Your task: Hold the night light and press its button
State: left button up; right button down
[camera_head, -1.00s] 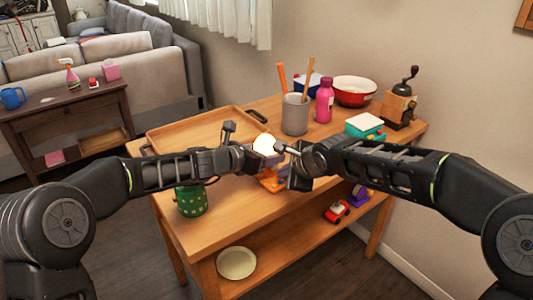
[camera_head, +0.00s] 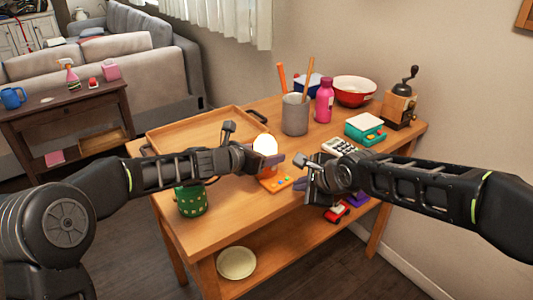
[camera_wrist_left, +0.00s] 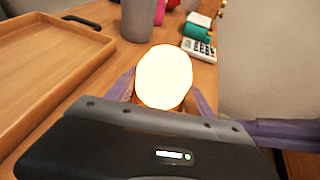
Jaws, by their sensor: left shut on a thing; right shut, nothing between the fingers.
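The night light (camera_head: 265,144) is a rounded, egg-like lamp that glows bright white with an orange rim. My left gripper (camera_head: 258,162) is shut on it and holds it upright above the wooden table. In the left wrist view the glowing night light (camera_wrist_left: 163,78) sits between the purple fingers, which hide its lower part. Its button cannot be made out. My right gripper (camera_head: 303,162) is shut and empty, a short way to the right of the night light and apart from it.
An orange object (camera_head: 275,184) with coloured buttons lies below the grippers. A wooden tray (camera_head: 170,137) is at left, a green pot (camera_head: 191,200) in front. A grey cup (camera_head: 295,115), pink bottle (camera_head: 325,100), calculator (camera_head: 339,147) and teal scale (camera_head: 365,128) stand behind and right.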

pick_arm(q)
jog(key=o, duration=1.6)
jog(key=v, duration=1.2)
jog(key=shift+r, duration=0.1)
